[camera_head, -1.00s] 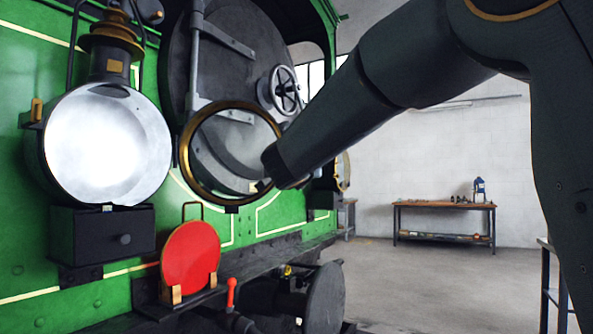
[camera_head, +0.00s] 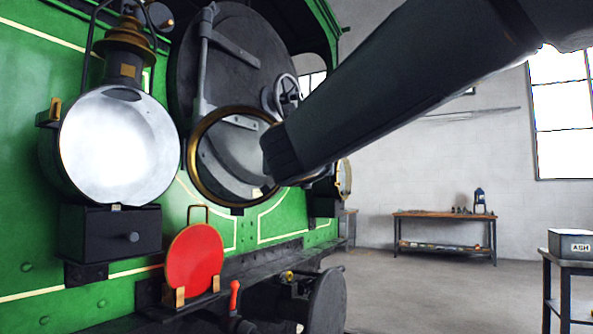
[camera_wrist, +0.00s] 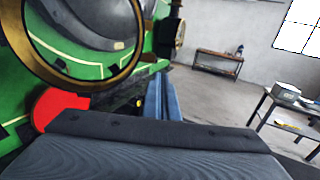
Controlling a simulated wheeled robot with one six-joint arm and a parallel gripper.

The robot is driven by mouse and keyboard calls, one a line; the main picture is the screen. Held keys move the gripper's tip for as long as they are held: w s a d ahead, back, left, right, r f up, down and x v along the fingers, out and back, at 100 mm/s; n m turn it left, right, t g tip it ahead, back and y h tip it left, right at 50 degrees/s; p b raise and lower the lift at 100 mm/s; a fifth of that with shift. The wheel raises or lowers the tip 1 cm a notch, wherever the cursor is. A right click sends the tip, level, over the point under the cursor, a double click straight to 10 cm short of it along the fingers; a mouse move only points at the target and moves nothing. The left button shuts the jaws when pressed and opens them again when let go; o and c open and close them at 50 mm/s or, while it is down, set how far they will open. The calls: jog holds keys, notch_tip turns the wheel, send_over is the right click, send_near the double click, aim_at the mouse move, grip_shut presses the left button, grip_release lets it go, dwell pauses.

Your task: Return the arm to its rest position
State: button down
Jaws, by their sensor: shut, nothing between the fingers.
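My arm (camera_head: 400,95) reaches from the upper right of the head view down to the wrist, in front of the green steam tram (camera_head: 100,60). Its end is beside the right edge of an upright brass ring (camera_head: 191,155); I cannot tell from the head view whether they touch. My gripper (camera_wrist: 163,97) shows in the wrist view as two blue-grey fingers side by side, shut and empty. The ring fills the upper left there, and the fingers point past its right side. In the head view my fingers are hidden behind the wrist.
A big round lamp (camera_head: 118,150) stands left of the ring, with a red disc (camera_head: 195,262) below. A workbench (camera_head: 445,217) stands at the back wall. A box marked ASH (camera_head: 570,243) rests on a table (camera_head: 568,266) at right. The floor between is clear.

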jog(key=s+d+f+n+g+y+p, duration=0.1)
jog(key=s+f+n+g+y+p, duration=0.25)
jog(key=f+n, duration=0.95)
jog(key=s+f+n+g+y+p, duration=0.25)
jog(key=f+n+g, duration=0.25)
jog(key=f+n, duration=0.75)
jog(key=s+d+f+n+g+h+p, duration=0.1)
jog(key=s+d+f+n+g, duration=0.3)
jog(key=s+f, duration=0.4)
jog(key=s+d+f+n+g+h+p, duration=0.1)
jog(key=s+d+f+n+g, duration=0.4)
jog(key=s, duration=1.2)
notch_tip(320, 180, down, 5)
jog(key=d+n+p, duration=0.1)
jog(key=d+n, duration=0.1)
jog(key=n, duration=0.1)
jog(key=shift+d+r+h+p, duration=0.2)
jog(key=shift+h+p, duration=0.1)
jog(key=shift+h, duration=0.1)
jog(key=shift+d, duration=0.1)
